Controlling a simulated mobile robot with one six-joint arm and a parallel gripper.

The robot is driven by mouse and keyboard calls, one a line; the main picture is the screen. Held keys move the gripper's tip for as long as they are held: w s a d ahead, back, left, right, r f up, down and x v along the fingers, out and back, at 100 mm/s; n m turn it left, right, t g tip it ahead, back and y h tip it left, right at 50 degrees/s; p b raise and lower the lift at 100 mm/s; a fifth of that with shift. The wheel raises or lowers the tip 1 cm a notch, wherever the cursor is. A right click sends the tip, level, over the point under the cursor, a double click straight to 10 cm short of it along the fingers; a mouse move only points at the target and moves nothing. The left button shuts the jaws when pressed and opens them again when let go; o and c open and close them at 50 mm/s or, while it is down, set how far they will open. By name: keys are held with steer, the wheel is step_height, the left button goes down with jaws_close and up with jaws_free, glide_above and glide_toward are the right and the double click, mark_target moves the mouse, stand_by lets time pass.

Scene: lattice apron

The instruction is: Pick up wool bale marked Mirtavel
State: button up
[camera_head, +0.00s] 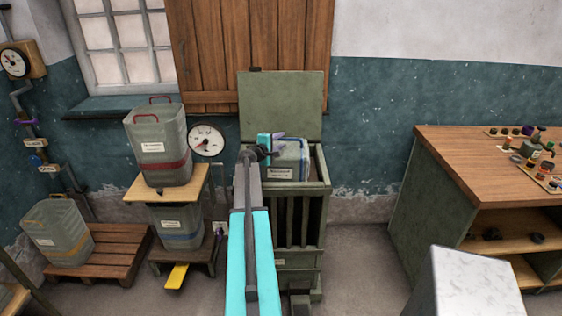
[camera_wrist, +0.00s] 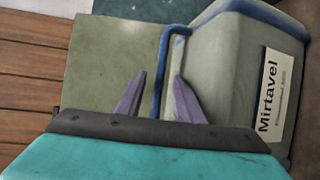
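The wool bale marked Mirtavel (camera_wrist: 228,70) is a grey-green block with a blue edge band, a blue handle (camera_wrist: 161,75) and a white label reading "Mirtavel" (camera_wrist: 276,95). In the head view the bale (camera_head: 290,154) sits in the top of a green slatted frame (camera_head: 318,192). My gripper (camera_wrist: 158,85) has its two purple fingers apart, with the blue handle between them and a visible gap on each side. In the head view my gripper (camera_head: 277,145) is at the bale's upper left; my arm hides part of the frame.
A green lid (camera_head: 281,105) stands raised behind the bale. Left, a red-banded bale (camera_head: 161,150) stands on a wooden board above another bale (camera_head: 178,228), and one more (camera_head: 58,231) rests on a pallet (camera_head: 120,240). A wooden workbench (camera_head: 465,155) with small items stands right.

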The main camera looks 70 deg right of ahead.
stand_by(0.5)
jaws_close()
stand_by(1.1)
steer(key=shift+r, duration=0.1)
